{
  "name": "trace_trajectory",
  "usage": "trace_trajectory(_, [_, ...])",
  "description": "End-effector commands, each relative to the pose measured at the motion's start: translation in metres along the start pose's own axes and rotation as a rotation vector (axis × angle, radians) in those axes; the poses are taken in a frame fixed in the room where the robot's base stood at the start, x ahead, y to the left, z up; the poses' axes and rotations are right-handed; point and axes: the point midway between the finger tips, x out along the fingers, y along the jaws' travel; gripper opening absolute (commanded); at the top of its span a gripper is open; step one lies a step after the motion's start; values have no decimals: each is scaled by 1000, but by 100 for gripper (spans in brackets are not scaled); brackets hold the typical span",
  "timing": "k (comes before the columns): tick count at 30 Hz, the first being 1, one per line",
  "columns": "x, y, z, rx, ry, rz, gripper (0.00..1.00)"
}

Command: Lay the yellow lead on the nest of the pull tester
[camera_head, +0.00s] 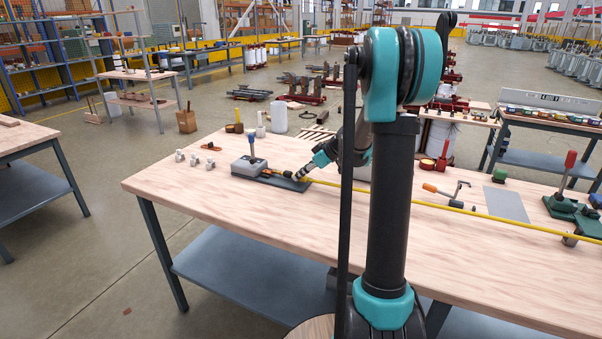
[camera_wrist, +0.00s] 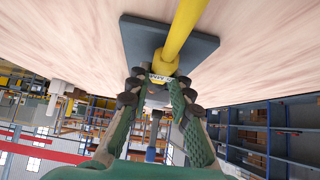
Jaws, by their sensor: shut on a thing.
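The pull tester (camera_head: 247,168) is a grey block with a blue-knobbed lever and a dark base plate (camera_head: 288,184), near the table's left side. The plate also shows in the wrist view (camera_wrist: 140,38). The yellow lead (camera_head: 420,203) runs from the tester across the table to the right. My gripper (camera_head: 299,178) is low over the plate's right end, shut on the lead near a white printed band. In the wrist view the lead (camera_wrist: 183,28) passes up from between the fingers (camera_wrist: 162,92). An orange part shows between gripper and block. I cannot tell whether the lead touches the nest.
Small metal pieces (camera_head: 195,160) lie left of the tester. A white container (camera_head: 279,119) stands behind it. An orange-handled tool (camera_head: 440,191), a grey sheet (camera_head: 506,204) and a green device (camera_head: 566,207) are at right. The table's front left is clear; my arm hides its middle.

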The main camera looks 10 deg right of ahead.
Motion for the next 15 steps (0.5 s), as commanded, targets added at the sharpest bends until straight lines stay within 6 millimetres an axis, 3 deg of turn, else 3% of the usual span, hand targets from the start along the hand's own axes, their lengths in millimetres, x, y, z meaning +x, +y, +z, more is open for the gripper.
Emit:
trace_trajectory(7, [4, 0, 4, 0, 0, 0, 0])
trace_trajectory(8, [4, 0, 4, 0, 0, 0, 21])
trace_trajectory(13, [4, 0, 4, 0, 0, 0, 43])
trace_trajectory(15, [4, 0, 4, 0, 0, 0, 44])
